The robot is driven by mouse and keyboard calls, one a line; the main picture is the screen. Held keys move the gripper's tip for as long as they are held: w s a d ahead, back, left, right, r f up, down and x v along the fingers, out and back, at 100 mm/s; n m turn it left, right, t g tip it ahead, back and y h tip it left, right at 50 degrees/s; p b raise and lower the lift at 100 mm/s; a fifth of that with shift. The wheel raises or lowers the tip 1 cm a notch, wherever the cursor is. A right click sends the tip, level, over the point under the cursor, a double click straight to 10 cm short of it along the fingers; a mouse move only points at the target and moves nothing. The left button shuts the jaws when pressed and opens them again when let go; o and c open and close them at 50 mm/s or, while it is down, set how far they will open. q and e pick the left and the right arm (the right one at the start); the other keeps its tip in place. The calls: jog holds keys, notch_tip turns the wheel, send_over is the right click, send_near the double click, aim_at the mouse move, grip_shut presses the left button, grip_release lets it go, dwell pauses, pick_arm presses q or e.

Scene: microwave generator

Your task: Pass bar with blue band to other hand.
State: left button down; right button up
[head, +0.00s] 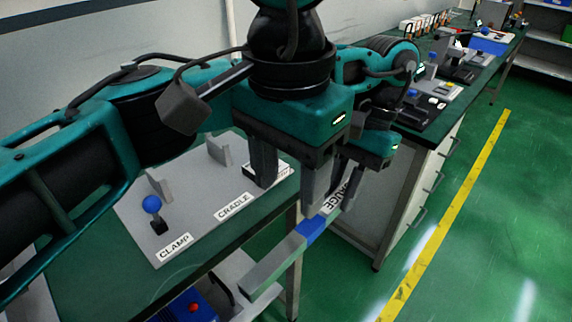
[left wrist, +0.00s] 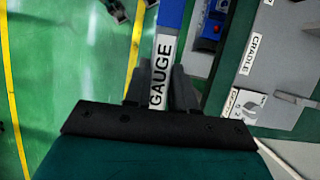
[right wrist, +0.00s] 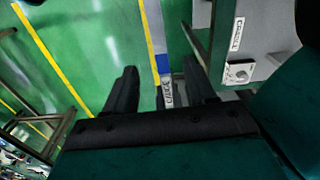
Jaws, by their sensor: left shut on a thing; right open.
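The bar is a long grey piece with a blue band (head: 311,227) and a white GAUGE label, held in the air beyond the bench's front edge. My left gripper (head: 344,192) is shut on the bar at its labelled part. In the left wrist view the label (left wrist: 161,72) lies between the left fingers, with blue above it. My right gripper (head: 288,188) is open and empty, left of the left gripper in the head view. In the right wrist view the blue band (right wrist: 162,64) shows in the gap between the fingers; whether the bar is within their reach is unclear.
A grey fixture plate (head: 200,228) with CLAMP and CRADLE labels and a blue-knobbed clamp (head: 152,204) lies on the green bench. A blue box with a red button (head: 193,307) sits low. Another bench (head: 415,150) with equipment stands behind. Open green floor lies right.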

aim_at(287, 244)
notch_tip(287, 244, down, 11)
jog(key=shift+r, duration=0.1)
dwell(0.3)
jog(key=shift+a, duration=0.1)
grip_shut()
pick_arm(q)
jog(key=c, duration=0.8)
grip_release()
jog(key=shift+c, duration=0.2)
